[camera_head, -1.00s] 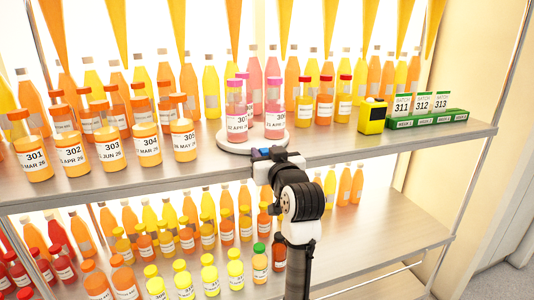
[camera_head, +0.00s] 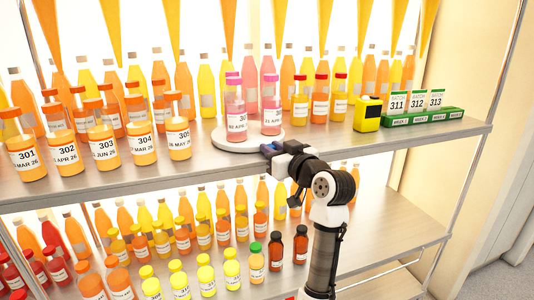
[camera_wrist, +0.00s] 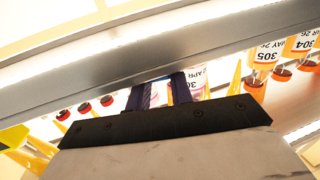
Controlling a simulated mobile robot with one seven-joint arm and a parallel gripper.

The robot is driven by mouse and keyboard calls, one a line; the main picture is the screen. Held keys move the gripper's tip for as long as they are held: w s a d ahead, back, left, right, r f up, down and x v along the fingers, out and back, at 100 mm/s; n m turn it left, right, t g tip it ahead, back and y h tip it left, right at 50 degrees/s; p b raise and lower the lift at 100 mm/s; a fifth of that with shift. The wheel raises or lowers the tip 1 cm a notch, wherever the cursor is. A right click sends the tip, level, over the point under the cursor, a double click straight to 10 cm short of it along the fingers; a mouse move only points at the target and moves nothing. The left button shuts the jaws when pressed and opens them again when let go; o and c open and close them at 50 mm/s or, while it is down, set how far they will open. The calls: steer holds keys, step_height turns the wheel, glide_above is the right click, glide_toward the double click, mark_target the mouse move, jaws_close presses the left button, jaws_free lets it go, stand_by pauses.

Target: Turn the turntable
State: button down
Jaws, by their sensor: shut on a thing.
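The turntable (camera_head: 238,143) is a white round disc on the upper shelf near its front edge. A small blue part shows at the fingertips; the exact contact is hidden. In the wrist view, the dark fingers (camera_wrist: 163,92) reach past the metal shelf edge, with a pink bottle's label behind them.
Orange bottles numbered 301 to 305 (camera_head: 101,143) stand left of the turntable. Red-capped bottles (camera_head: 320,100), a yellow device (camera_head: 367,113) and a green card holder (camera_head: 423,117) stand to its right. The shelf edge (camera_head: 370,147) runs close to my gripper. Small bottles fill the lower shelf's left.

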steer(key=shift+w+d+y, duration=0.15)
steer(key=shift+d+y, duration=0.1)
steer(key=shift+y, duration=0.05)
steer(key=c, duration=1.2)
jaws_free()
steer(key=shift+c, duration=0.2)
steer(key=b+v, duration=0.4)
steer(key=v, duration=1)
steer(key=shift+r, duration=0.2)
steer(key=shift+w, duration=0.1)
steer(key=shift+c, duration=0.3)
